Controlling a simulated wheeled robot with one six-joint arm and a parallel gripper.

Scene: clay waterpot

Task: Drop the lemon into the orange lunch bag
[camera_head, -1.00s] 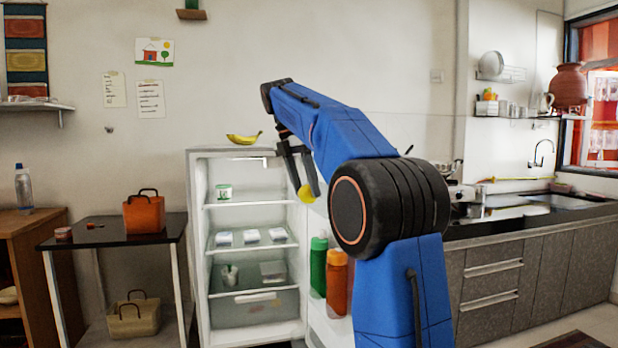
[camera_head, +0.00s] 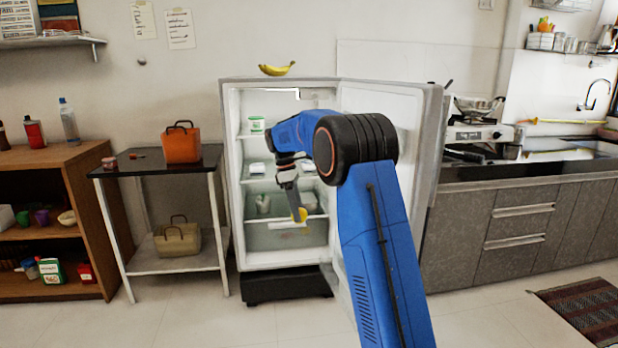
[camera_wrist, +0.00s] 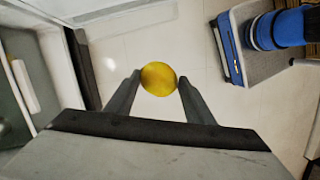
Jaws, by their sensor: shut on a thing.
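The yellow lemon (camera_wrist: 158,78) is held between the two fingertips of my gripper (camera_wrist: 158,84) in the wrist view, above the pale tiled floor. In the head view my gripper (camera_head: 298,214) points down in front of the open fridge, and the lemon (camera_head: 300,215) shows at its tip. The orange lunch bag (camera_head: 182,146) stands upright with its dark handles raised on the black-topped side table (camera_head: 140,161), left of the fridge. The gripper is to the right of the bag and lower than it in the picture. The inside of the bag is hidden.
The open fridge (camera_head: 232,180) has a banana (camera_head: 277,69) on top. A beige bag (camera_head: 177,240) sits on the side table's lower shelf. A wooden shelf unit (camera_head: 88,180) with bottles stands at the left. A kitchen counter (camera_head: 530,180) is at the right.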

